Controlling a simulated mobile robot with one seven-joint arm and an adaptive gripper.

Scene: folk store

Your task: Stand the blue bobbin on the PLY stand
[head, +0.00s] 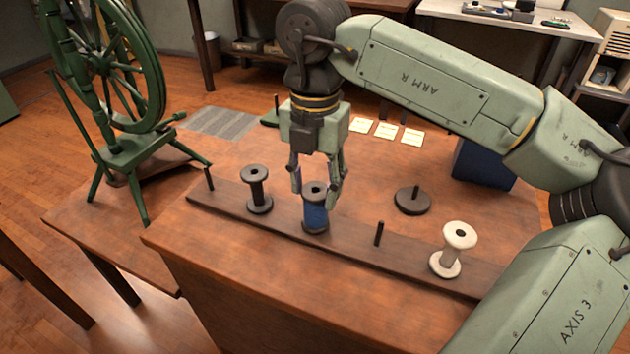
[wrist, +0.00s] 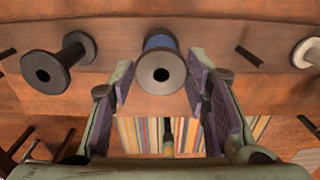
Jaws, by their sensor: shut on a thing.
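The blue bobbin (head: 315,216) has dark end flanges and stands upright at the long dark wooden rack (head: 350,240). Whether its base touches the rack is unclear. My gripper (head: 315,197) points down and is shut on the bobbin's upper part. In the wrist view the blue bobbin (wrist: 160,72) sits between the two finger pads, its holed top flange facing the camera. A round dark stand (head: 412,202) with one short peg is on the table, behind and right of my gripper; its peg is bare. No PLY lettering is readable on it.
A black bobbin (head: 257,190) stands left on the rack and a white bobbin (head: 453,250) right, with a bare peg (head: 379,233) between blue and white. A blue box (head: 483,165) stands at the back right. A green spinning wheel (head: 125,75) is at left.

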